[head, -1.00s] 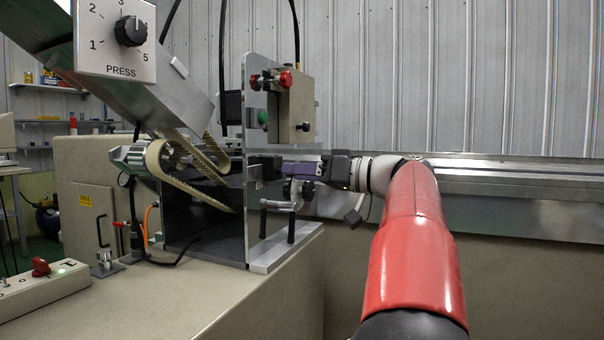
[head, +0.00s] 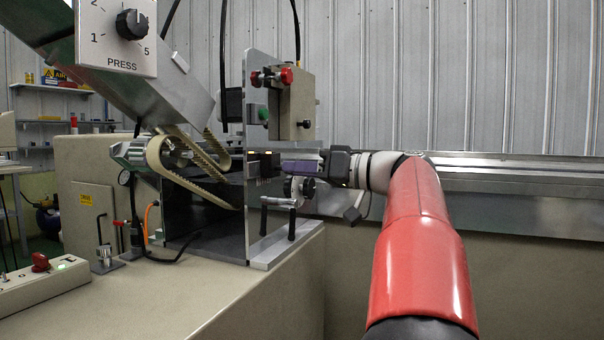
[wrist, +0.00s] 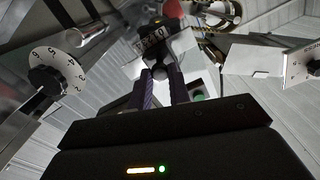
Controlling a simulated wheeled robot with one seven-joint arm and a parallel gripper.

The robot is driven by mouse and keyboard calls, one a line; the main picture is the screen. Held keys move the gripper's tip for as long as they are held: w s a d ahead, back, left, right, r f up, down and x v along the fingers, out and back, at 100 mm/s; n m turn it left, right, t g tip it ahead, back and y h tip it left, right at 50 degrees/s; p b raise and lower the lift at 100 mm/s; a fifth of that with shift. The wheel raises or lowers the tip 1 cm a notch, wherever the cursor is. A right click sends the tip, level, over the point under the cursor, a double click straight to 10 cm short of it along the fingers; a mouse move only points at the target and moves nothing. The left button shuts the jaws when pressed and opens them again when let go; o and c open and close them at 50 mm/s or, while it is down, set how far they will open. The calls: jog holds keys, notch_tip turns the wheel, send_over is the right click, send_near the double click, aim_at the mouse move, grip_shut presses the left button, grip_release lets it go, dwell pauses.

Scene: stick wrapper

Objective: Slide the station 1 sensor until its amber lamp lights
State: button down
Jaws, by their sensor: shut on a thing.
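My gripper (head: 284,167), with purple fingers, reaches in from the right to the upright metal plate of the machine. In the wrist view my gripper (wrist: 160,84) is shut on a small rounded grey part (wrist: 159,72) between its fingertips. Just beyond that part is a dark block with pale markings (wrist: 153,42), which seems to be the sensor. I cannot tell which station it belongs to.
A clamp handle (head: 279,202) and a dark round knob (head: 307,187) sit close below my gripper. A box with a red knob (head: 286,76) is above it. A PRESS dial (head: 131,24) is at upper left. A steel rail (head: 500,175) runs behind my arm.

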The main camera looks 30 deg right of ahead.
jog(key=c, duration=1.3)
grip_release()
jog(key=v, duration=0.8)
jog(key=shift+w, duration=0.1)
